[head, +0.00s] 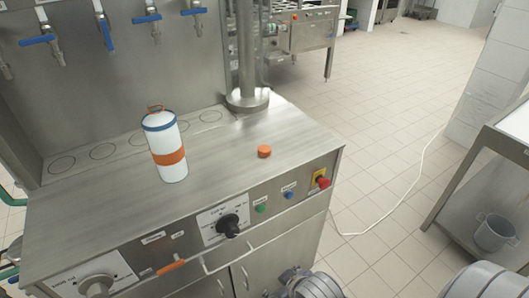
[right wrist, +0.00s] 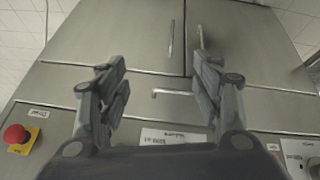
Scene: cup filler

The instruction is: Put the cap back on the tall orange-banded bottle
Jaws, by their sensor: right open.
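The tall white bottle (head: 165,146) with an orange band and a blue ring near its top stands upright on the steel counter, left of centre in the head view. A small orange-brown loop shows at its top. The orange cap (head: 264,151) lies on the counter to the right of the bottle, apart from it, near the front right corner. My right gripper (right wrist: 158,90) is open and empty in the right wrist view, facing the machine's steel front. Neither the bottle nor the cap is in that view. My left gripper is not in view.
The steel counter (head: 215,148) is clear between bottle and cap. A metal post (head: 246,60) rises at its back, and blue-handled taps (head: 147,18) hang above. The front panel has a black knob (head: 229,225) and a red button (head: 323,183). A side table (head: 510,125) stands at right.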

